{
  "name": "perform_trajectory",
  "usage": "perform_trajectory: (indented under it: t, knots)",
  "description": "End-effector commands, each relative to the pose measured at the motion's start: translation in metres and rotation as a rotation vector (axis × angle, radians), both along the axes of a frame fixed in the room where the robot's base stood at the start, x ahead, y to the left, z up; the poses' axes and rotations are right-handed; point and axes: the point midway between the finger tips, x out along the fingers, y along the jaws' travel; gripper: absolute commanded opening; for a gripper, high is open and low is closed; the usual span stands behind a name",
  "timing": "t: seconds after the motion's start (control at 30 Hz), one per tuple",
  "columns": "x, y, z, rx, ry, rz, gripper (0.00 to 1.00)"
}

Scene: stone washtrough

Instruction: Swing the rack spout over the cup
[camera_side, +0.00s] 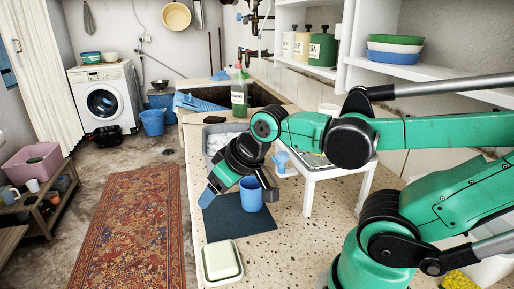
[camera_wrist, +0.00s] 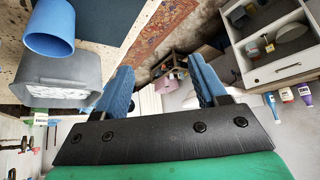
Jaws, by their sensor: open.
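A blue cup (camera_side: 251,196) stands upright on a dark mat (camera_side: 232,222) on the speckled counter. It also shows at the top left of the wrist view (camera_wrist: 48,30). A white rack (camera_side: 310,190) on legs stands right of the cup. A light blue piece (camera_side: 281,160) at its left edge looks like the spout; my arm partly covers that area, and its outlet is not clear. My gripper (camera_side: 238,192) is open and tilted down, beside and above the cup. In the wrist view its blue fingers (camera_wrist: 162,82) are apart with nothing between them.
A grey tub (camera_wrist: 60,75) stands close by the cup. A pale green soap dish (camera_side: 221,262) lies at the counter's front. A green bottle (camera_side: 239,95) stands at the sink behind. The counter's left edge drops to the floor and rug (camera_side: 130,225).

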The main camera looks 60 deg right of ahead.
Motion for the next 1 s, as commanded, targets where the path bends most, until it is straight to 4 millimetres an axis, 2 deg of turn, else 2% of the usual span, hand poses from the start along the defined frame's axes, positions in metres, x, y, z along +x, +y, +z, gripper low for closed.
perform_trajectory:
  t: [0.13,0.23,0.4,0.5,0.6,0.73,1.0]
  knots:
    - [0.007,-0.044,0.014,0.093,0.112,-0.297,0.51]
    - [0.006,-0.089,0.025,0.195,0.22,-0.61,0.51]
    - [-0.009,-0.16,0.037,0.355,0.369,-1.111,0.51]
    - [-0.021,-0.188,0.04,0.419,0.426,-1.316,0.51]
    - [-0.029,-0.202,0.041,0.456,0.458,-1.434,0.51]
    - [-0.032,-0.207,0.035,0.469,0.47,-1.477,0.51]
    - [-0.032,-0.206,0.002,0.468,0.467,-1.472,0.51]
